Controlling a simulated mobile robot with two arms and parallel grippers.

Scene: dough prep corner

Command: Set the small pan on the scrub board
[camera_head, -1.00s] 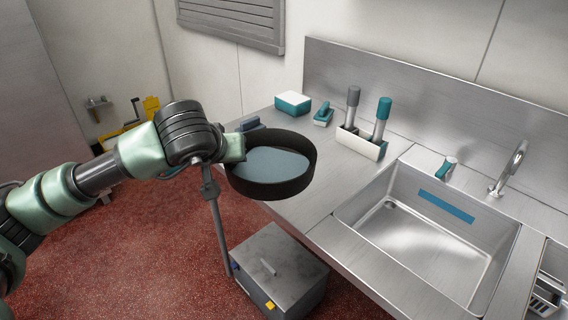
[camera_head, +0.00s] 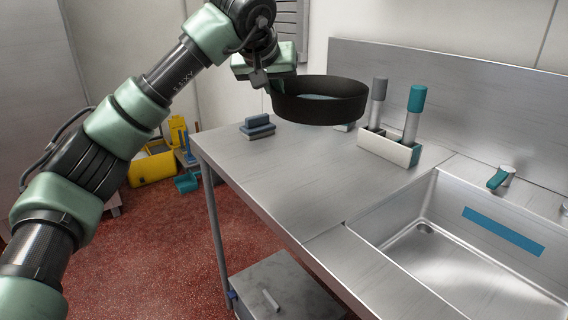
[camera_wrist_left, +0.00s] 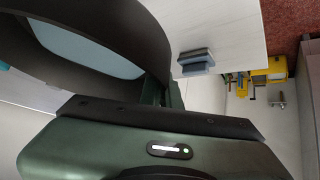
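The small pan (camera_head: 325,108) is a black, round, high-walled pan with a blue-grey inside. It is held in the air above the back of the steel counter. My left gripper (camera_head: 270,78) is shut on the pan's left side; its fingertips are mostly hidden. In the left wrist view the pan (camera_wrist_left: 115,30) fills the upper left, close to the gripper (camera_wrist_left: 165,95). My right gripper is not in view.
The counter (camera_head: 290,175) is bare at front left. A stacked blue-grey block (camera_head: 257,127) sits at its left back. A white holder (camera_head: 388,148) with two upright handled tools stands right of the pan. The sink (camera_head: 440,250) is at right, a grey box (camera_head: 285,288) below.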

